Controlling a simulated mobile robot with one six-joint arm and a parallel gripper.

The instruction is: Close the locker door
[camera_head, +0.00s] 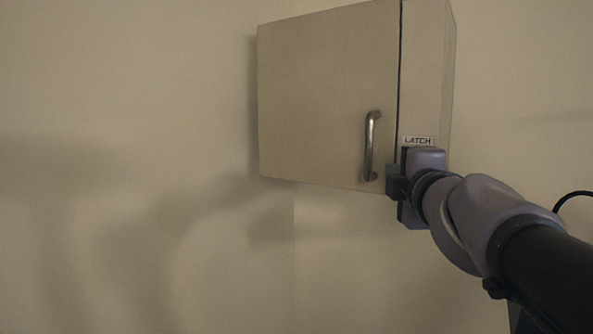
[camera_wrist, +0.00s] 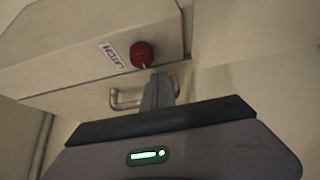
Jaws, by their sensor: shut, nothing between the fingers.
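The beige locker (camera_head: 427,75) hangs on the wall in the head view. Its door (camera_head: 325,90) lies about level with the frame, with a thin dark seam along its right edge; I cannot tell whether it is fully closed. A metal handle (camera_head: 370,146) stands near that edge; it also shows in the wrist view (camera_wrist: 125,101). A red knob (camera_wrist: 142,54) sits beside the LATCH label (camera_wrist: 113,55) in the wrist view; my gripper hides it in the head view. My gripper (camera_head: 392,181) is shut and empty, right of the handle at the locker's lower edge. Its fingers (camera_wrist: 158,90) appear just below the knob; contact is unclear.
The LATCH label also shows in the head view (camera_head: 418,141), just above my gripper. A plain wall (camera_head: 120,120) fills the left side and is clear apart from shadows. The space below the locker is open.

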